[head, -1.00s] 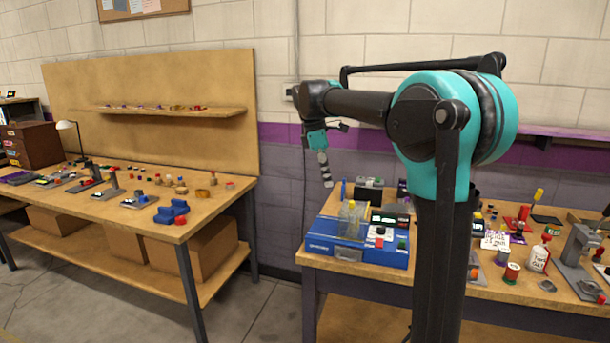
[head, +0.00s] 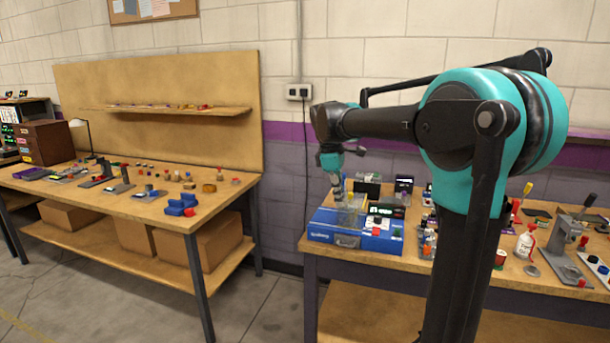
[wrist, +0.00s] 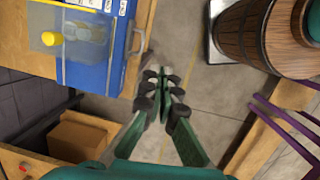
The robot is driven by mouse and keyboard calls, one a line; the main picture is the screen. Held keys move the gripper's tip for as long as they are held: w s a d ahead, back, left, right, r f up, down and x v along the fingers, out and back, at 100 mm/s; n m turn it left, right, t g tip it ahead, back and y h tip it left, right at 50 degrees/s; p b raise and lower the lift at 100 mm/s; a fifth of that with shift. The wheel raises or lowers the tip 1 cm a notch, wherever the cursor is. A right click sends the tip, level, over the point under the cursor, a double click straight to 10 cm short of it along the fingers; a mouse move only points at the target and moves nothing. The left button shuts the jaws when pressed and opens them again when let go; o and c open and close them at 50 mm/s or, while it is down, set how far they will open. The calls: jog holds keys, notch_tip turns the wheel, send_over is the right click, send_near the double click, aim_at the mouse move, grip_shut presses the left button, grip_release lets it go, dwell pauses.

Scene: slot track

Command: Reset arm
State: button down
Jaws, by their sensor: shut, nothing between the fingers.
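My arm reaches leftward across the head view, and my gripper (head: 339,190) hangs down from its end, in front of or above the blue box (head: 352,241) on the right bench. In the wrist view my gripper (wrist: 161,80) points away from the camera with its fingers together and nothing between them. There it is over open floor, just right of the blue box (wrist: 118,60). I cannot tell its exact height.
The right bench (head: 470,277) carries many small tools and bottles. The left bench (head: 110,205) holds small parts, with cardboard boxes beneath. The wrist view shows a wooden barrel (wrist: 245,35), purple rods (wrist: 285,125) and a cardboard box (wrist: 78,137). Concrete floor (wrist: 195,105) lies between.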

jog(key=s+d+f+m+t+y, duration=0.1)
jog(key=s+d+f+m+t, duration=0.1)
jog(key=s+d+f+m, duration=0.2)
jog(key=s+d+f+m+t+y, duration=0.1)
jog(key=s+d+f+m, duration=0.4)
jog(key=s+f+m, duration=0.5)
jog(key=s+f, duration=0.9)
jog(key=f, duration=0.1)
jog(key=shift+s+f+m+t, duration=0.15)
jog(key=shift+f+m+t, duration=0.15)
jog(key=shift+f+t, duration=0.1)
